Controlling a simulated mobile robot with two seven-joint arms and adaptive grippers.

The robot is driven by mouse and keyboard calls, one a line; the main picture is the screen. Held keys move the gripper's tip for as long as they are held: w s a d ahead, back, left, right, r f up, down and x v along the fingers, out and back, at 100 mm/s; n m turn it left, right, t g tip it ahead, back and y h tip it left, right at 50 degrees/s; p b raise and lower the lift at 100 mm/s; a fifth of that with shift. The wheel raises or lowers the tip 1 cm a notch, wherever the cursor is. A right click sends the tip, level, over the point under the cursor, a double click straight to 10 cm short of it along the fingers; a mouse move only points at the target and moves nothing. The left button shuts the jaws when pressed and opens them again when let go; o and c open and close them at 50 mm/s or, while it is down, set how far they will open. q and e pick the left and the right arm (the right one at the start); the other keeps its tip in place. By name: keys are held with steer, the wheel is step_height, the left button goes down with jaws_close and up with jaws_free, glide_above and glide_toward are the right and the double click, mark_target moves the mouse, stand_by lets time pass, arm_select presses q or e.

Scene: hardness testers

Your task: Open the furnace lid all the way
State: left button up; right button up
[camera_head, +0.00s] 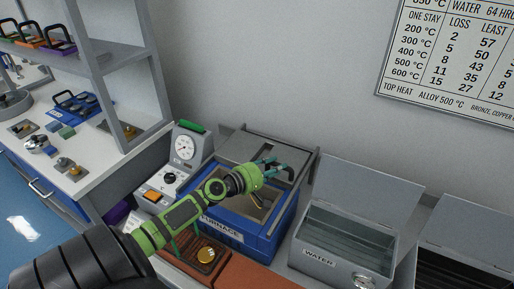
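The blue furnace (263,247), labelled FURNACE, stands on the bench in the middle of the view. Its grey lid (238,150) shows behind my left gripper, toward the wall; a light-coloured opening shows in the furnace top in front of it. My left arm comes in from the lower left and crosses over the furnace. My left gripper (273,168) is above the furnace top by the lid's near edge. Its fingers look spread, but whether they touch a lid handle is too small to tell. My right gripper is out of view.
A grey control unit with a dial (183,147) stands left of the furnace. A grey WATER tank (345,238) with a raised lid is to the right, and another dark-inside box (455,268) beyond it. A brass round piece (206,255) lies in front. The wall is close behind.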

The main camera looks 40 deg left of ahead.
arm_select(q)
steer(key=v, duration=0.9)
steer(key=shift+s, duration=0.15)
